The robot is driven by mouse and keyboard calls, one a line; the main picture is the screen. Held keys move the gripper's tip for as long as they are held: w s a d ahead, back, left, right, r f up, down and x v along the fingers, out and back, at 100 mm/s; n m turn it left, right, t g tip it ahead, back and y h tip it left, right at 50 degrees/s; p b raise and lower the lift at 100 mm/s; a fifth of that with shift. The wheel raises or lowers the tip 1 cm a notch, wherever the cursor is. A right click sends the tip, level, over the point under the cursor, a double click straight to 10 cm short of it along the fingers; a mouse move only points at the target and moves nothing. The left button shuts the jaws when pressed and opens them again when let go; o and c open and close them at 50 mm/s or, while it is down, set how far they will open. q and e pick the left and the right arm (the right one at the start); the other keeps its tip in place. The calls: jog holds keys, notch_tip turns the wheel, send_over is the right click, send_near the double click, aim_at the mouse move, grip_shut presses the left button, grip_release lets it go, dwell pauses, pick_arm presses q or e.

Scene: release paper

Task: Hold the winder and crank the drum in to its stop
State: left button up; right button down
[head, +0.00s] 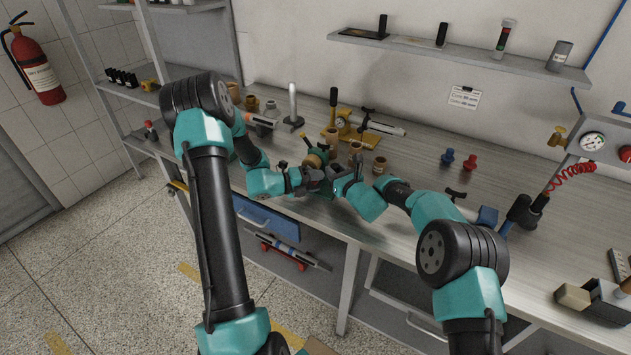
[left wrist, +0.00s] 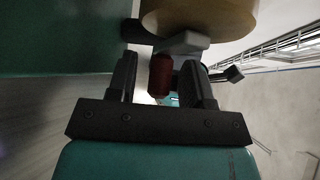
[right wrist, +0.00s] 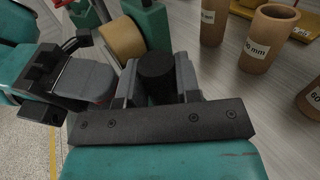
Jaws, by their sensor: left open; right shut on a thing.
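The winder (head: 316,159) stands on the bench as a green body with a tan drum, partly hidden by my grippers. In the right wrist view its green frame (right wrist: 150,20) and drum (right wrist: 122,38) show at top left. My right gripper (right wrist: 157,64) is shut on an upright black grip (right wrist: 157,76) beside the frame. In the left wrist view the drum (left wrist: 198,14) is at the top, with a grey crank arm (left wrist: 182,43) in front of it. My left gripper (left wrist: 163,68) is open, with the dark red crank knob (left wrist: 160,76) between its fingers.
Labelled brown cores (right wrist: 268,38) stand on the bench close to the right gripper. A yellow tool (head: 343,122) with a gauge is behind the winder. Blue (head: 448,156) and red (head: 470,162) pieces stand farther right, with bare bench around them.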

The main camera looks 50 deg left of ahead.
pick_arm(q)
grip_shut()
jog(key=shift+s+a+f+m+g+y, duration=0.1)
jog(key=shift+a+f+m+g+y, duration=0.25)
jog(key=shift+m+g+y, duration=0.3)
jog(key=shift+s+a+f+m+g+y, duration=0.1)
jog(key=shift+a+f+m+g+y, duration=0.1)
jog(key=shift+f+m+g+y, duration=0.3)
jog(key=shift+r, duration=0.1)
grip_release()
dwell(0.4)
